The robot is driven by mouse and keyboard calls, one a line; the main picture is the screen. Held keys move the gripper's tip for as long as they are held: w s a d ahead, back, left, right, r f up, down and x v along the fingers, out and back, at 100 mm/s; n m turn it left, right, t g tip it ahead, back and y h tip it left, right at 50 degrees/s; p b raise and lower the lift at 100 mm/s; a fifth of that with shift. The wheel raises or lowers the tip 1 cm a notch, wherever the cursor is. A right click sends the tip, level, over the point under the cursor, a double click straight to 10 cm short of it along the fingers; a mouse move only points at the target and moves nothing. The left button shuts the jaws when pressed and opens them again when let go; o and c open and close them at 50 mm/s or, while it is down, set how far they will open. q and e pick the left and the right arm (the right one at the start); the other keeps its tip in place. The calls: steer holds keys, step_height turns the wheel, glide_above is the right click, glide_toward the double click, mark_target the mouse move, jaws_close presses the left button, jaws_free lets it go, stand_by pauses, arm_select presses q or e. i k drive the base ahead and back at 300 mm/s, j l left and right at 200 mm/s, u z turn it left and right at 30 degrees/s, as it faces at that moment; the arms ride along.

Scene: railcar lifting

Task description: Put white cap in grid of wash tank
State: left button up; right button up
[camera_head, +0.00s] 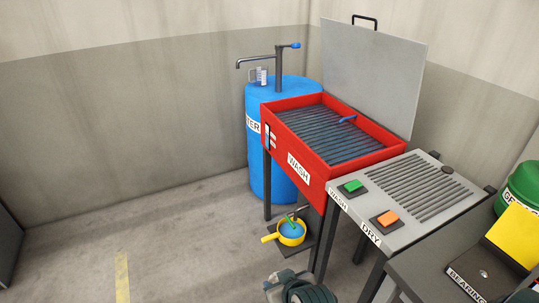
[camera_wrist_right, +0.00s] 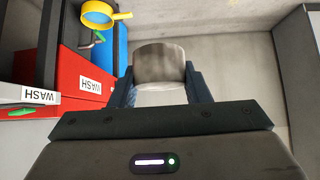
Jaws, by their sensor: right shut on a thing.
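In the head view my right gripper (camera_head: 298,288) shows only partly at the bottom edge, low and in front of the tank. The red wash tank (camera_head: 313,172) stands beyond it, with a dark slatted grid (camera_head: 318,132) inside its rim. Its red side also shows at the left of the wrist view (camera_wrist_right: 82,72). My left gripper is not in view.
A small blue item (camera_head: 348,119) lies on the grid. A grey lid (camera_head: 375,75) stands raised behind. A blue water barrel (camera_head: 258,165) is left of the tank. A grey dry table (camera_head: 408,225) with green and orange buttons adjoins it.

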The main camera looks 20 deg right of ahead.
mark_target(319, 130)
steer(key=i+z, duration=0.15)
steer(key=i, duration=0.3)
steer(key=i+j+z, duration=0.2)
steer(key=i, duration=0.2)
steer(key=i+j+z, duration=0.15)
steer(key=i, duration=0.25)
steer(key=i+j+z, duration=0.15)
steer(key=i, duration=0.25)
